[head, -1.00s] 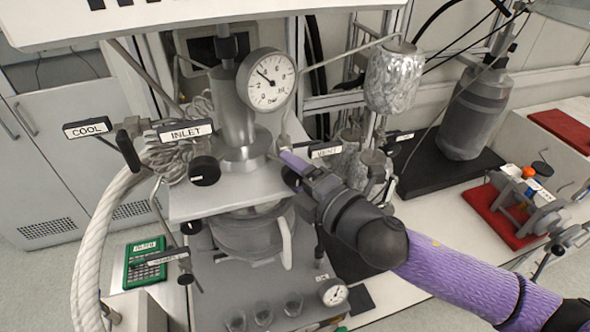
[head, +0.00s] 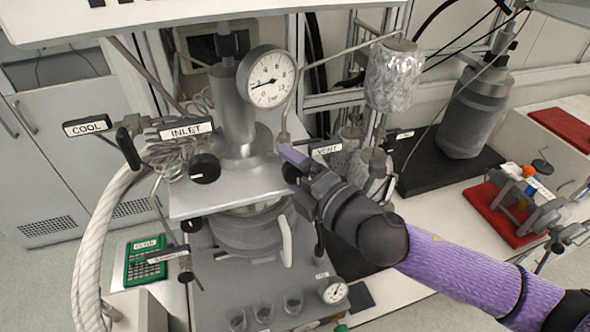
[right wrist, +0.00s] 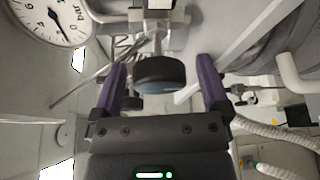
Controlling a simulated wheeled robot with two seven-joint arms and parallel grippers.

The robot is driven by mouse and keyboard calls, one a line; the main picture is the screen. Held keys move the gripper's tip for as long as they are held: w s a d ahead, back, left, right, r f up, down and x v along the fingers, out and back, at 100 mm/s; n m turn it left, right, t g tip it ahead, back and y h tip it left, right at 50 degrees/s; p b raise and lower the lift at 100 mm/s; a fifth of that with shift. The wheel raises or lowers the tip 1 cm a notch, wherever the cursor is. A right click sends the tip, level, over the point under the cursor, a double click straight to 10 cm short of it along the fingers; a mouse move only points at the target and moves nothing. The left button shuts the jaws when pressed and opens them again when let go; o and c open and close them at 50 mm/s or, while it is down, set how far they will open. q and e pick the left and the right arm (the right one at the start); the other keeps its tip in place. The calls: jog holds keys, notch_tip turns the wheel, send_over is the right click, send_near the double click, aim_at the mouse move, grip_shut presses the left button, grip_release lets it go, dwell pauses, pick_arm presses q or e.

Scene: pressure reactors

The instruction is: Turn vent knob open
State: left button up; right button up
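The vent knob (right wrist: 158,75) is a round black knob, seen between the two purple fingers in the right wrist view. In the head view it sits left of the VENT label (head: 326,149), mostly hidden by my right gripper (head: 287,168). My right gripper also shows in the right wrist view (right wrist: 162,88); its fingers are apart, one on each side of the knob, with a visible gap on both sides. The pressure gauge (head: 268,77) stands above the reactor, its needle pointing left and slightly down. My left gripper is not in view.
The INLET label (head: 186,131) and a black knob (head: 205,168) are left of the gauge column. A foil-wrapped cylinder (head: 393,75) hangs at right. Glass beakers (head: 263,312) and a small gauge (head: 334,292) stand below the reactor. A green calculator (head: 146,262) lies at left.

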jog(key=b+v, duration=0.3)
jog(key=v, duration=0.7)
jog(key=shift+b, duration=0.3)
